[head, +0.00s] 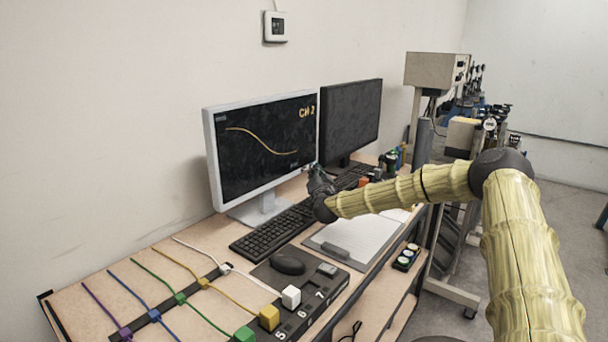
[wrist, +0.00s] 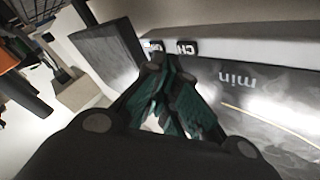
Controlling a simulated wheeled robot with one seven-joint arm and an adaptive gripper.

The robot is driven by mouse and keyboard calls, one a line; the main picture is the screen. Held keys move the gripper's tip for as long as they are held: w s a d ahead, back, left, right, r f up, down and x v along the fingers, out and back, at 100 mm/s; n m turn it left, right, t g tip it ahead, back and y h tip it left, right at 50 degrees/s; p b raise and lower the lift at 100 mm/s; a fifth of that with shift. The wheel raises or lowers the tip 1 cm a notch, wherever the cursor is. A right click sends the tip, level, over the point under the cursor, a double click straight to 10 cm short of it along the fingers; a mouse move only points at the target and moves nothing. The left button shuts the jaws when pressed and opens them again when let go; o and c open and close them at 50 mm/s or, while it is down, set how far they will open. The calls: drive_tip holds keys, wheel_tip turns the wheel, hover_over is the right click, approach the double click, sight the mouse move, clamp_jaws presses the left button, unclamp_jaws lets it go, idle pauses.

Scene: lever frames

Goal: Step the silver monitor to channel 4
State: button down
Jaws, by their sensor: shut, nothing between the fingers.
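The silver monitor (head: 211,155) stands at the back of the desk, its dark screen showing a yellow curve and "CH 2" at top right. In the wrist view its pale lower bezel (wrist: 260,38) and part of the screen appear upside down. A small dark button marked "CH" (wrist: 187,47) is on the bezel, with another small dark button (wrist: 152,45) beside it, partly hidden by a fingertip. My gripper (head: 311,170) is at the monitor's lower right corner. Its fingers (wrist: 168,68) are shut and empty, just short of or at the buttons; contact cannot be told.
A second dark monitor (head: 350,120) stands close on the right. A keyboard (head: 272,228), mouse (head: 288,263) and clipboard (head: 348,240) lie in front. Coloured cables run to plugs and a numbered strip (head: 312,308) at the front left.

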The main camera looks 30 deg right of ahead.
drive_tip(key=shift+w+r, duration=0.2)
drive_tip(key=shift+w, duration=0.1)
idle(0.4)
drive_tip(key=shift+w+a, duration=0.1)
drive_tip(key=shift+w, duration=0.05)
idle(0.9)
drive_tip(key=shift+w+a+b, duration=0.15)
drive_tip(key=shift+w+b, duration=0.1)
drive_tip(key=shift+b, duration=0.1)
drive_tip(key=shift+w+a, duration=0.15)
drive_tip(key=shift+w, duration=0.2)
idle(0.8)
drive_tip(key=shift+s, duration=0.2)
drive_tip(key=shift+s+d, duration=0.3)
drive_tip(key=shift+s, duration=0.25)
drive_tip(key=shift+s+d, duration=0.1)
